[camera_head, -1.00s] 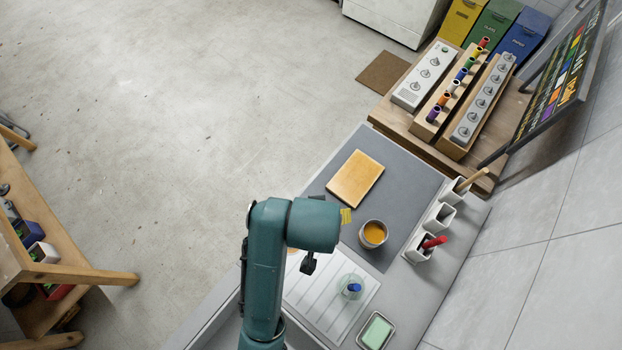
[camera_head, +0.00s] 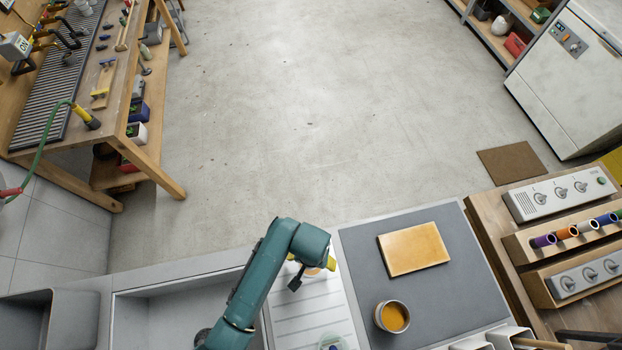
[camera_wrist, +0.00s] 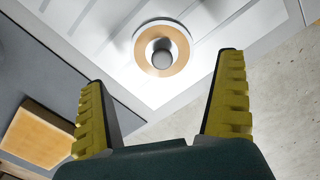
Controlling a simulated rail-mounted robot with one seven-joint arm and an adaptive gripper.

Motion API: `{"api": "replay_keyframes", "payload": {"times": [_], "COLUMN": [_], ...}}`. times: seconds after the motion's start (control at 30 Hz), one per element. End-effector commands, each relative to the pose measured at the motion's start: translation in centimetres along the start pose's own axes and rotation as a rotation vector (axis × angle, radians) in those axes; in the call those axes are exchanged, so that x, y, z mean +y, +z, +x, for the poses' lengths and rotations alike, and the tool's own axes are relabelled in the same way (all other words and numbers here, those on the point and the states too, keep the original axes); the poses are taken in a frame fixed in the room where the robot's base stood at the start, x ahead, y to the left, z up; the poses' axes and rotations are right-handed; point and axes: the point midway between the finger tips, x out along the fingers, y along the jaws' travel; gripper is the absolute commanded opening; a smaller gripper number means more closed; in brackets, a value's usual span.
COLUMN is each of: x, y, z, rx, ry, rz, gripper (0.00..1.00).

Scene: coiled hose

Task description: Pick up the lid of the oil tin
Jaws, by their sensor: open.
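The oil tin (camera_head: 391,316) stands open on the grey mat, with orange liquid inside. A round disc with a tan ring, a pale rim and a grey knob, seemingly the lid (camera_wrist: 178,62), lies on the white ribbed drainboard in the wrist view. In the head view, my arm partly hides the lid (camera_head: 312,271). My gripper (camera_wrist: 162,78) is open and empty, its yellow-padded fingers spread wide. The lid shows between and just beyond the fingertips. In the head view, my gripper (camera_head: 320,264) is over the drainboard, largely hidden by my arm.
A wooden board (camera_head: 413,249) lies on the grey mat (camera_head: 365,262) behind the tin. The drainboard (camera_head: 300,312) has a clear object at its near edge. White holders (camera_head: 505,338) stand near right. A grey sink (camera_head: 180,305) is to the left.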

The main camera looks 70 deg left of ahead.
Motion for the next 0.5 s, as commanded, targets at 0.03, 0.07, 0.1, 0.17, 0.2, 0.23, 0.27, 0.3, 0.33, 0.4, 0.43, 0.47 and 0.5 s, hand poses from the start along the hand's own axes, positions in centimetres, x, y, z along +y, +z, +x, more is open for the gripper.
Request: {"api": "replay_keyframes", "payload": {"times": [0.03, 0.07, 0.1, 0.17, 0.2, 0.23, 0.27, 0.3, 0.33, 0.4, 0.43, 0.47, 0.5], "x": [0.0, 0.0, -0.1, -0.2, -0.3, -0.3, -0.3, -0.3, -0.3, -0.3, -0.3, -0.3, -0.3], "y": [0.0, 0.1, 0.1, 0.1, 0.1, 0.2, 0.2, 0.1, 0.1, 0.1, 0.1, 0.1, 0.1], "z": [0.4, 0.8, 1.3, 2.3, 3.1, 3.6, 4.2, 4.8, 5.1, 5.5, 5.5, 5.6, 5.5], "rx": [-0.001, -0.002, -0.003, -0.003, -0.003, -0.004, -0.003, -0.002, -0.001, 0.0, 0.0, 0.001, 0.001], "ry": [0.0, 0.0, -0.001, -0.001, -0.001, -0.001, -0.001, 0.0, 0.0, 0.0, 0.0, 0.0, 0.0], "rz": [0.0, 0.0, 0.0, 0.0, 0.0, 0.0, 0.0, 0.0, 0.0, 0.0, 0.0, 0.0, 0.0], "gripper": [1.0, 1.0, 1.0, 1.0, 1.0, 1.0, 1.0, 1.0, 1.0, 1.0, 1.0, 1.0, 1.0]}}
